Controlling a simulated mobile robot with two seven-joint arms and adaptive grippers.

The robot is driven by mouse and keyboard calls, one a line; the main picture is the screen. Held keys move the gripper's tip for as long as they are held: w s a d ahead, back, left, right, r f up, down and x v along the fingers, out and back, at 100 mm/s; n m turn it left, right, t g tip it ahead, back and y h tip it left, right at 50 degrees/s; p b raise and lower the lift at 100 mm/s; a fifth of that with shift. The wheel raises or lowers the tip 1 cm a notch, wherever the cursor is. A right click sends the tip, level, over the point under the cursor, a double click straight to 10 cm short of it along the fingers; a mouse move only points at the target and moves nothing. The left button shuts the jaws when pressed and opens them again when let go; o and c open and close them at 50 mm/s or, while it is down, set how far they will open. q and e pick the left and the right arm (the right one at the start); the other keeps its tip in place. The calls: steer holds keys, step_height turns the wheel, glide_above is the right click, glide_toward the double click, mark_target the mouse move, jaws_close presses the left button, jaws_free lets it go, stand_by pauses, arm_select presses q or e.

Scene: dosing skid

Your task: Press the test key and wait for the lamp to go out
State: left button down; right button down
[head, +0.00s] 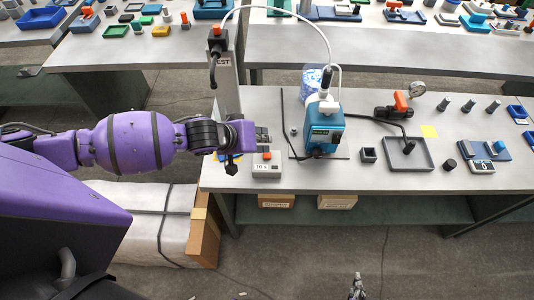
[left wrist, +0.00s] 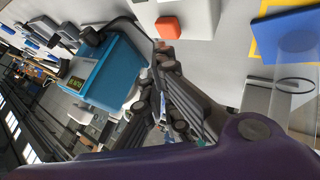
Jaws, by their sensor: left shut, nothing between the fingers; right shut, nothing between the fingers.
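A small white box marked "10 s" (head: 267,170) sits near the table's front edge with an orange key (head: 267,155) on top. The key also shows in the left wrist view (left wrist: 168,27), just beyond my fingertips. My left gripper (head: 264,136) is shut and empty, close behind the key in the head view; I cannot tell whether it touches anything. A grey post labelled TEST (head: 224,62) stands behind it with an orange part (head: 217,30) on top. I cannot make out a lit lamp. My right gripper (head: 358,287) is shut and empty at the bottom edge, low and away from the table.
A blue dosing pump (head: 325,130) stands right of the left gripper, with a white hose arching to the post. A wrapped carton (head: 150,225) stands on the floor.

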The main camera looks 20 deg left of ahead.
arm_select(q)
steer(key=shift+f, duration=0.4)
arm_select(e)
steer(key=shift+w+a+r, duration=0.2)
steer(key=shift+w+a, duration=0.1)
steer(key=shift+w, duration=0.25)
steer(key=shift+s, duration=0.1)
steer(key=shift+s+d+f, duration=0.1)
steer(key=shift+s+d, duration=0.05)
steer(key=shift+s, duration=0.2)
arm_select(q)
steer(key=shift+f, duration=0.2)
arm_select(e)
steer(key=shift+s+d+f, duration=0.1)
steer(key=shift+d, duration=0.05)
